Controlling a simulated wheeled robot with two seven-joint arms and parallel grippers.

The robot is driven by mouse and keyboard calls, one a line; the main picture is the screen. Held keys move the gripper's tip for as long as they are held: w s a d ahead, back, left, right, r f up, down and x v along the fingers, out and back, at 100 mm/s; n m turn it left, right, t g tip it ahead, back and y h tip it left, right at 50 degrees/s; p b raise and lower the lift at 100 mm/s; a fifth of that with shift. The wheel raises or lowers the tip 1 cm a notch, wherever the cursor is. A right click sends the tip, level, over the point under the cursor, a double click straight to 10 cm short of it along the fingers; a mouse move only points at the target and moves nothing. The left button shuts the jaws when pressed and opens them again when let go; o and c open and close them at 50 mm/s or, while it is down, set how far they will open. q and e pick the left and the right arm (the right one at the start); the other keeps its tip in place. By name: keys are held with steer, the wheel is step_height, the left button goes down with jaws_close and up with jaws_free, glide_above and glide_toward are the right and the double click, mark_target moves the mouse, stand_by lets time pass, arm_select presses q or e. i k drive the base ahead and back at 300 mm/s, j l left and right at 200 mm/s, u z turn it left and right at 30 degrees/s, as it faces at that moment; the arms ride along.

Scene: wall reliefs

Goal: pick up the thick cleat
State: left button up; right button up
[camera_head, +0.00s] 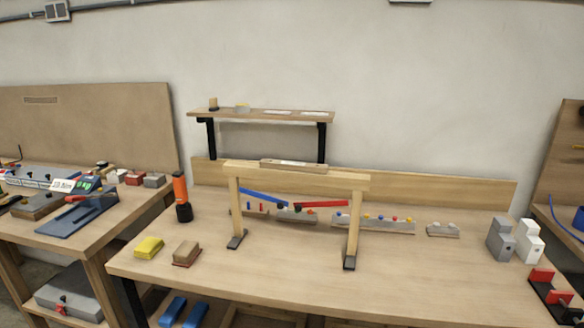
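I cannot tell for sure which piece is the thick cleat. A pale wooden bar (293,165) lies flat along the top beam of a wooden trestle frame (236,205) on the middle bench. A small upright light piece with a dark base (213,104) and a low pale block (242,109) sit on the raised shelf (262,115) behind. A grey stepped block (501,240) and a white stepped block (529,241) stand side by side at the bench's right end. Neither of my grippers shows in the head view.
The bench top (290,268) is clear in front of the trestle. An orange-and-black flashlight (181,196), a yellow sponge (149,247) and a brown block (186,252) stand at left. Red and blue tools and small racks (372,223) lie behind. A cluttered side bench (75,250) adjoins at left.

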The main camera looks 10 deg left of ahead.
mark_target(283, 165)
steer(key=i+j+u, duration=0.15)
steer(key=i+j, duration=0.15)
steer(key=j, duration=0.2)
steer(key=i+j+u, duration=0.15)
steer(key=i+j, duration=0.15)
steer(key=j, duration=0.15)
